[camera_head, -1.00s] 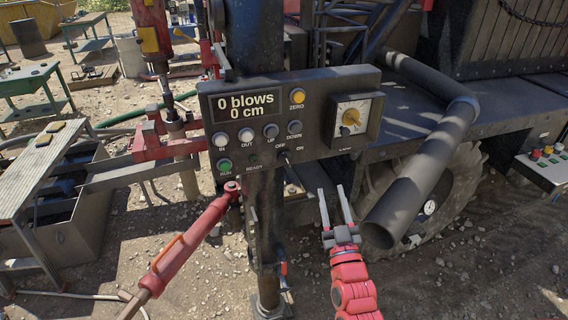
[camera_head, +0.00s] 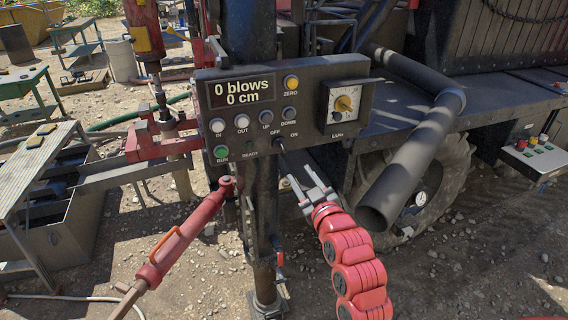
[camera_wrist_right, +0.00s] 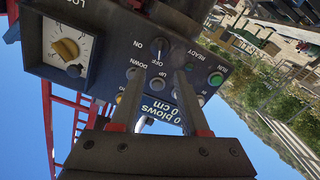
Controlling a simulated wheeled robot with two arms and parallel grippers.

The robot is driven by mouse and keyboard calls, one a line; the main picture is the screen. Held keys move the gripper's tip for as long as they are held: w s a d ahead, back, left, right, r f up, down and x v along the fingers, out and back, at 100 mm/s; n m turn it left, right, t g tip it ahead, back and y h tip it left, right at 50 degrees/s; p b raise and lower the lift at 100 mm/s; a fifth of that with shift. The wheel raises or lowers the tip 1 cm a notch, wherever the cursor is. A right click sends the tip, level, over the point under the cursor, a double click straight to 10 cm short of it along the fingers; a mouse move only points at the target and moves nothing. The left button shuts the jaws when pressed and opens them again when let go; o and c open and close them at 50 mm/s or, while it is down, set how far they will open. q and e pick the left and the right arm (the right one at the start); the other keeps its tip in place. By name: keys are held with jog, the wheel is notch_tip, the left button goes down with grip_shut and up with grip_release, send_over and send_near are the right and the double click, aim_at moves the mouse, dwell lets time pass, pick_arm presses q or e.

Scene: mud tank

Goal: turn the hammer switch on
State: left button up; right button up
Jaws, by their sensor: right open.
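The hammer switch (camera_head: 280,145) is a small dark lever under the OFF and ON labels, at the lower edge of a black control panel (camera_head: 228,144). The wrist view sees the panel upside down, with the OFF and ON labels beyond my two open fingers (camera_wrist_right: 155,80). My left gripper is not in view.
The panel display (camera_head: 242,91) reads 0 blows and 0 cm. Several round buttons and a dial (camera_head: 343,103) surround the switch. A thick dark pipe (camera_head: 415,160) slants down to the right of my right gripper. A red cylinder (camera_head: 180,238) stands to the lower left.

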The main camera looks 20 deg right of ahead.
aim_at(283, 148)
jog(key=w+b, duration=0.1)
jog(key=w, duration=0.3)
jog(key=w+b, duration=0.1)
jog(key=w, duration=0.3)
jog(key=w+b, duration=0.2)
jog(key=w, duration=0.2)
jog(key=shift+w+a+r, duration=0.1)
jog(key=shift+w+a, duration=0.15)
jog(key=shift+w, duration=0.05)
jog(key=shift+c, duration=0.3)
grip_shut()
